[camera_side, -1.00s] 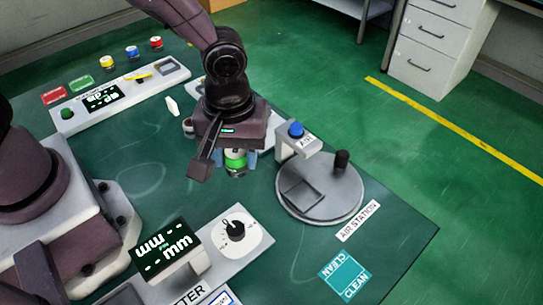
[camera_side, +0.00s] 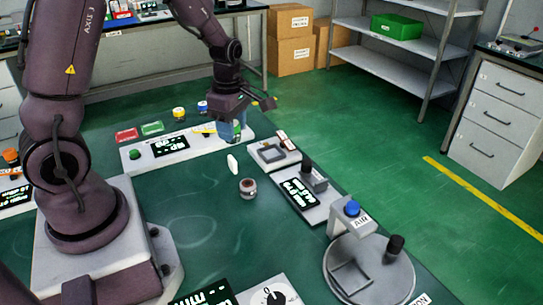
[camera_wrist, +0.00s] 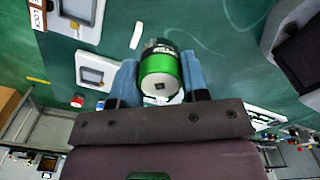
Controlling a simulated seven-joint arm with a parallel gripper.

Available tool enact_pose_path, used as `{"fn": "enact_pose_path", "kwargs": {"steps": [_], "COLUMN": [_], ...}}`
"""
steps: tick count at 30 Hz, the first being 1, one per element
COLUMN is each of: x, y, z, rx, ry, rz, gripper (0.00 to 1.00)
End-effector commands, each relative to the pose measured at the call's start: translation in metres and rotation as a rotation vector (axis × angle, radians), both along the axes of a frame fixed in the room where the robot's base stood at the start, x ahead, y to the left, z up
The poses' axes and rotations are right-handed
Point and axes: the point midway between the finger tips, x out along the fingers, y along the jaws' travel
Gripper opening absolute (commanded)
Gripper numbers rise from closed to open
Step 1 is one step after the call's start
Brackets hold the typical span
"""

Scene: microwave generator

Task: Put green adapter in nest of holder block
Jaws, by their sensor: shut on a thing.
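My gripper (camera_side: 229,132) is shut on the green adapter, with a blue finger on each side. In the wrist view the adapter (camera_wrist: 159,70) is a short cylinder with a bright green band, a dark upper part and a small dark square in its end face. In the side view the fingers mostly hide it, and it hangs near the right end of the long white panel. A white block with a square grey recess (camera_side: 271,153) lies to the right of the gripper. I cannot tell for sure which recessed block is the holder block.
The long white panel (camera_side: 168,144) has a dark display and a green button. A small round part (camera_side: 248,186) and a white oval piece (camera_side: 232,163) stand on the green table. A display unit (camera_side: 300,192) and the round air station (camera_side: 370,270) are at the right.

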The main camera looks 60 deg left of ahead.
Motion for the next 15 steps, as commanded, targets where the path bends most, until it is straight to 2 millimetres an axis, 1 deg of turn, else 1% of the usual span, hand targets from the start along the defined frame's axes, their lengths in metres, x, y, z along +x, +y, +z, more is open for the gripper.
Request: {"fn": "enact_pose_path", "kwargs": {"steps": [3,8,11,15], "x": [0.002,0.007,0.022,0.054], "y": [0.002,0.003,0.009,0.023], "z": [0.002,0.000,-0.008,-0.024], "rx": [-0.003,-0.008,-0.009,-0.008], "ry": [-0.005,-0.001,0.001,-0.001], "rz": [0.088,0.147,0.155,0.154], "gripper": [0.10,0.10,0.10,0.10]}}
